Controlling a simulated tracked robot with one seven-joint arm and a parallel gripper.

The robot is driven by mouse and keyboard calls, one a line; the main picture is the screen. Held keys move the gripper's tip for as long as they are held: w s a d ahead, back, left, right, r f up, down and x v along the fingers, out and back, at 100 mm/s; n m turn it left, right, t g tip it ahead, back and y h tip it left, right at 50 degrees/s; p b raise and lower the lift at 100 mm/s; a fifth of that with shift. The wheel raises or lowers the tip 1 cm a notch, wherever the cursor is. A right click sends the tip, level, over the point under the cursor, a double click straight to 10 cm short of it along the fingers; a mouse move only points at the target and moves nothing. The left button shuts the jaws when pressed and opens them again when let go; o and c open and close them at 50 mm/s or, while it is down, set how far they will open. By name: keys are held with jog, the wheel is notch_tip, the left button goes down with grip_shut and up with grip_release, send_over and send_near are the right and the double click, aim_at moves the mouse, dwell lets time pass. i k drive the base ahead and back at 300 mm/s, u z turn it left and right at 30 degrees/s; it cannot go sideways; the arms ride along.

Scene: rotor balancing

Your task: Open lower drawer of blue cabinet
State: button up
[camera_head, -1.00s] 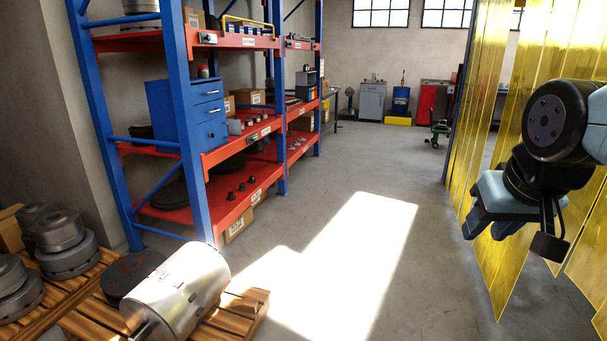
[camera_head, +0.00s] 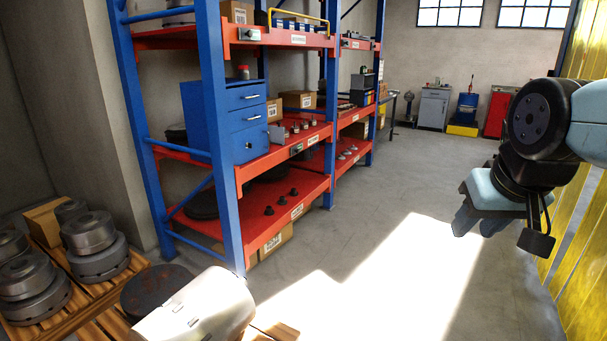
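The blue cabinet (camera_head: 226,122) stands on the middle red shelf of the rack, behind the rack's front blue post. Its front faces right and shows two drawers with silver handles. Below them is a taller lower front, the lower drawer (camera_head: 250,143), with a dark round spot; it looks shut. The post hides part of the cabinet's side. My gripper (camera_head: 482,224) hangs at the right of the view, pointing down, far from the cabinet. Two blue-grey fingers show at its end, with some space between them; nothing is seen in them.
The blue and red rack (camera_head: 222,170) runs along the left wall. Pallets with metal rotors (camera_head: 93,242) and a silver cylinder (camera_head: 195,310) fill the lower left. Yellow strip curtains (camera_head: 585,260) hang at the right. The floor (camera_head: 370,240) between is clear.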

aim_at(231, 115)
jog(key=u, duration=0.2)
jog(key=i, duration=1.4)
jog(key=u, duration=0.2)
